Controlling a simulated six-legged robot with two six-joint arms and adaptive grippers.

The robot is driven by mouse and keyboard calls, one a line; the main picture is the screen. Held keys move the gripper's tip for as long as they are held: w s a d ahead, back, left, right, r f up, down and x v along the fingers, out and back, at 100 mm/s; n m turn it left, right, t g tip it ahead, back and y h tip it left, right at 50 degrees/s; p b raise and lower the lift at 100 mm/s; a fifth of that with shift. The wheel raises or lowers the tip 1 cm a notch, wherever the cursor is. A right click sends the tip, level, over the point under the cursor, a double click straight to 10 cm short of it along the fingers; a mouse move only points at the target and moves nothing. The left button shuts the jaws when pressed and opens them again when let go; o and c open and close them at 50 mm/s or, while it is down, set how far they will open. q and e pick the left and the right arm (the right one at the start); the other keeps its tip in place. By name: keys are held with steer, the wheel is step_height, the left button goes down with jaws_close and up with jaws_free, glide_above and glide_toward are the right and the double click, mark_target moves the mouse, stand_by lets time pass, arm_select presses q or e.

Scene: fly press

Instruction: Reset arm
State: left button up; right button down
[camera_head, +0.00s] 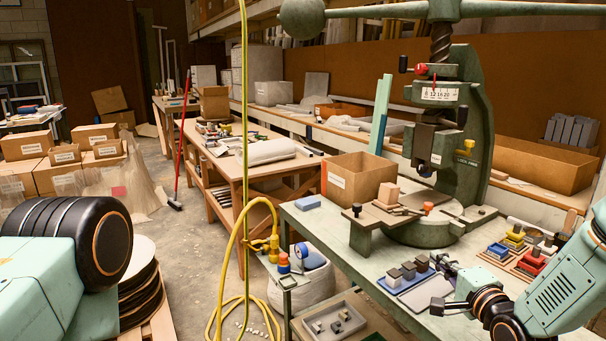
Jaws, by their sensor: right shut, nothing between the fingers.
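The green fly press (466,140) stands upright on the workbench at the right. Its long handle bar (375,12) runs across the top of the view, with a ball weight (302,18) at its left end. The bar's right end is cut off by the picture edge. My right gripper (438,306) is low at the right, over the front part of the bench, in front of the press and apart from it. It is shut and empty. My left gripper is not in view.
A yellow hose (243,200) hangs left of the bench. Open floor lies farther left.

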steer(key=s+a+f+n+g+h, duration=0.1)
steer(key=s+a+f+n+g, duration=0.3)
steer(key=s+f, duration=0.65)
steer(key=s+a+f+n+g, duration=0.2)
steer(key=s+f+n+g, duration=0.25)
steer(key=s+f, duration=0.55)
steer(key=s+f+n+g+h, duration=0.1)
steer(key=s+f+n+g, duration=0.1)
steer(key=s, duration=0.9)
steer(key=s+f+n+g+h, duration=0.1)
steer(key=s+f+n+g, duration=0.2)
steer(key=s, duration=0.9)
steer(key=a+n+g, duration=0.1)
steer(key=g, duration=0.2)
steer(key=shift+s+d+f+g, duration=0.1)
steer(key=shift+s+g, duration=0.1)
steer(key=shift+g, duration=0.05)
steer(key=shift+w, duration=0.2)
steer(key=shift+s, duration=0.15)
